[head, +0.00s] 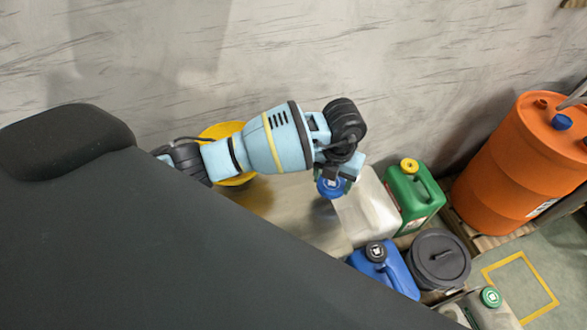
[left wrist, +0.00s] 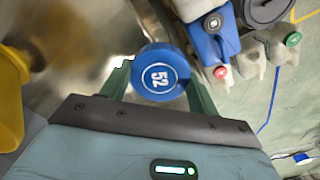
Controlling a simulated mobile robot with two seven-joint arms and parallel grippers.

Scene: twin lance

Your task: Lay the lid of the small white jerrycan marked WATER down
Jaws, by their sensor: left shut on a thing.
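My left gripper (head: 333,186) is shut on a blue round lid (head: 329,188). In the left wrist view the lid (left wrist: 160,72) sits between the two green fingers (left wrist: 160,85), its top marked 52. A large whitish jerrycan (head: 370,212) stands just right of it in the head view. Smaller whitish jerrycans show at the lower right; one has a green lid (head: 490,298). The left wrist view shows one with a red lid (left wrist: 220,72) and one with a green lid (left wrist: 292,39). I cannot read WATER on any. My right gripper is not in view.
A green can (head: 412,200), a blue can (head: 385,272), a dark lidded bucket (head: 438,262) and an orange drum (head: 510,165) crowd the right. A yellow round object (head: 222,132) is behind my arm. A bare shiny surface (head: 295,212) lies below my arm.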

